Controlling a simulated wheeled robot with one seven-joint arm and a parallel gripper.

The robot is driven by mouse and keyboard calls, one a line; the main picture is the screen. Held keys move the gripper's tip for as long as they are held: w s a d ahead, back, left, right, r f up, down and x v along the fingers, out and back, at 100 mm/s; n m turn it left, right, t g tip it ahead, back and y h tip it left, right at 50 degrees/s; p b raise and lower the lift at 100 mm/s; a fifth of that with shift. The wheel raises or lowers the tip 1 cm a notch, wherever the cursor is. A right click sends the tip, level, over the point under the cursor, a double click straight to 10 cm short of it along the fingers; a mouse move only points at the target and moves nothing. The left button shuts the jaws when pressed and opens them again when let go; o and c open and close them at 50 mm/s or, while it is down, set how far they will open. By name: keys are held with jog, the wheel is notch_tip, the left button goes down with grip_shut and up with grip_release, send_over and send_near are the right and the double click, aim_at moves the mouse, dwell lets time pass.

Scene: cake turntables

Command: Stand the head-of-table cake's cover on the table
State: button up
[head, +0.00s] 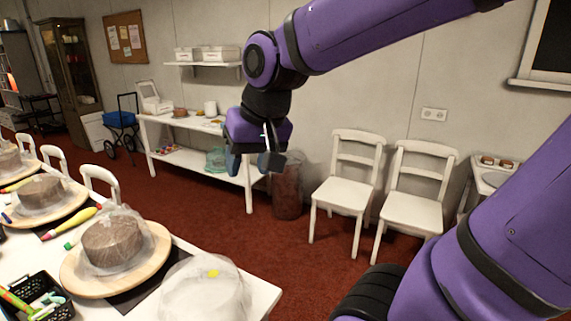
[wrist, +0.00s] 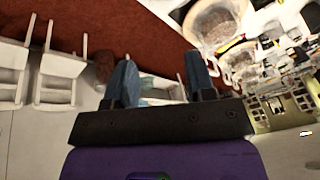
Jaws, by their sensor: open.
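A translucent cover (head: 205,290) with a yellow patch on top is at the near right corner of the white table, its lower part cut off by the picture edge. No cake shows inside it. Beside it, a brown cake (head: 112,240) sits on a round wooden turntable (head: 75,277), with clear covering around it. Another covered cake (head: 40,190) stands farther along. My gripper (head: 254,163) is open and empty, in the air to the right of the table and well above the floor. Its two blue fingers are apart in the wrist view (wrist: 160,78).
A black basket (head: 38,300) with tools is at the table's near left. Coloured piping tools (head: 75,222) lie between turntables. White chairs (head: 345,182) and a shelved side table (head: 200,135) stand along the wall. Red carpet between them is open.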

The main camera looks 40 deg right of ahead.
jog(key=s+d+r+n+t, duration=0.1)
jog(key=s+r+n, duration=0.1)
jog(key=s, duration=0.6)
jog(key=shift+n+h, duration=0.4)
jog(key=shift+n, duration=0.1)
